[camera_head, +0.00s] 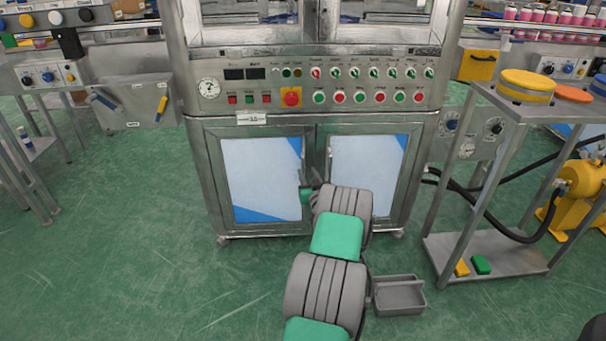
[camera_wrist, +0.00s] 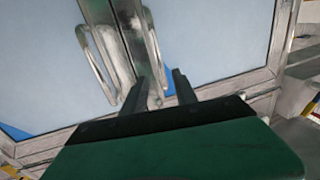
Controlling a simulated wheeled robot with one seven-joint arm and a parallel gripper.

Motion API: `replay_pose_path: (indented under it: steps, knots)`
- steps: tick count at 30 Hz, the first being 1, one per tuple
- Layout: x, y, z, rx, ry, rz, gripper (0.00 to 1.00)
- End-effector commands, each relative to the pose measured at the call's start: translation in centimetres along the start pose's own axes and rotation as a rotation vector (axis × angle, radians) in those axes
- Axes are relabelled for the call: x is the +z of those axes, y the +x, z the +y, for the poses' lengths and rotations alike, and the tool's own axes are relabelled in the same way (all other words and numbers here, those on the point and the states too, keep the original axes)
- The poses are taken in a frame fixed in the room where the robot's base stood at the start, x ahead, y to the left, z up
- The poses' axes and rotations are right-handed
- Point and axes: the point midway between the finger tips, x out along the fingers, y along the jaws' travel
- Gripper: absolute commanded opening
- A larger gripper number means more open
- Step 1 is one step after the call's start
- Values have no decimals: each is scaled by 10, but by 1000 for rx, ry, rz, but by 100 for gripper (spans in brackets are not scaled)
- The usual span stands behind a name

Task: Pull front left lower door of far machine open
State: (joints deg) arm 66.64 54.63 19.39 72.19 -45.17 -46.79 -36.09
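The machine's front left lower door (camera_head: 255,180) is a steel frame with a pale blue panel; it looks closed, level with the right lower door (camera_head: 362,165). In the wrist view, the left door's bar handle (camera_wrist: 92,62) and the right door's bar handle (camera_wrist: 154,50) stand either side of the door seam. My gripper (camera_wrist: 159,88) is open, its two dark fingers apart and pointing at the doors. The left handle lies left of both fingers; the right handle's lower end appears between them. Contact cannot be told. In the head view my arm hides most of the gripper.
A control panel (camera_head: 330,118) with buttons and a red stop knob is above the doors. A steel stand (camera_head: 465,262) with a yellow machine (camera_head: 580,195) is at right. A grey tray (camera_head: 398,296) is low beside my arm. Green floor (camera_head: 150,250) is clear at left.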

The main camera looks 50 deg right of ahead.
Motion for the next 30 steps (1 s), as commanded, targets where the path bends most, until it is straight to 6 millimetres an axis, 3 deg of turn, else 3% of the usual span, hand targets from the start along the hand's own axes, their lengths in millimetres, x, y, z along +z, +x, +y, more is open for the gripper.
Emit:
replay_pose_path:
  steps: [9, 19, 30]
  knots:
    - [2, 57, -2, -2, 0, -2, 34]
    - [-1, 64, -1, -1, 2, -4, 34]
    - [-1, 64, -2, -1, 2, -4, 4]
